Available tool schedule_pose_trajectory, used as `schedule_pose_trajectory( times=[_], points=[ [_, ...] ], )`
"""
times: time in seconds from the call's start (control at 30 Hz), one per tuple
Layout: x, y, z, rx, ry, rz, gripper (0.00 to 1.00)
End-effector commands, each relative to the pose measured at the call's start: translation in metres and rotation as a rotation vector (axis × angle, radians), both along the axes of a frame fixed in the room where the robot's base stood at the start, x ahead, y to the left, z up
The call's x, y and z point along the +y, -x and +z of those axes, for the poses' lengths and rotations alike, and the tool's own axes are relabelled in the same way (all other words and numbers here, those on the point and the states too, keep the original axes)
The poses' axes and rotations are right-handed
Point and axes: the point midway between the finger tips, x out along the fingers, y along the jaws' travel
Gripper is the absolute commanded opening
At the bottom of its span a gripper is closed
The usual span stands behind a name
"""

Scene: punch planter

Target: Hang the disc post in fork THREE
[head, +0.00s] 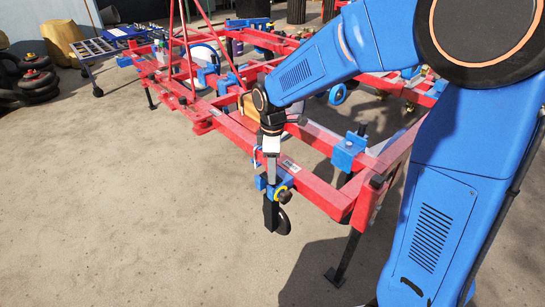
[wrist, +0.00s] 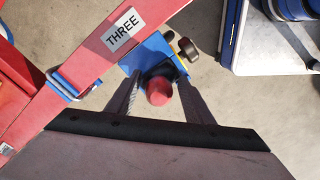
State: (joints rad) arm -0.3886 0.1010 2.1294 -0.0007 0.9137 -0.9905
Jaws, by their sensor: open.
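The label THREE (wrist: 122,27) is on the red beam in the wrist view. Beside it is a blue fork bracket (wrist: 148,52), also seen in the head view (head: 262,182) on the near beam. The disc post has a round red top (wrist: 158,92) and a black collar at the bracket. In the head view its dark shank (head: 269,214) hangs below the bracket, with a black disc (head: 283,221) beside it. My gripper (wrist: 159,80) is open, its fingers on either side of the red top; it also shows in the head view (head: 271,178). Finger contact cannot be told.
The red frame (head: 235,133) runs back left and right, with another blue bracket (head: 348,150) on it. A blue loop (wrist: 72,88) wraps the beam left of the label. Bare floor (head: 130,200) lies in front. Stacked black discs (head: 35,80) stand far left.

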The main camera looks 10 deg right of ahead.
Motion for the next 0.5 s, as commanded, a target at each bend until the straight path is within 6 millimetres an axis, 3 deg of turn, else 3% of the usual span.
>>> schedule_pose_trajectory(
  times=[0.17,0.5],
  points=[
    [0.0,-0.001,0.021,-0.004,-0.002,0.0,0.47],
    [0.001,-0.001,0.088,-0.005,-0.002,0.0,0.47]
  ],
)
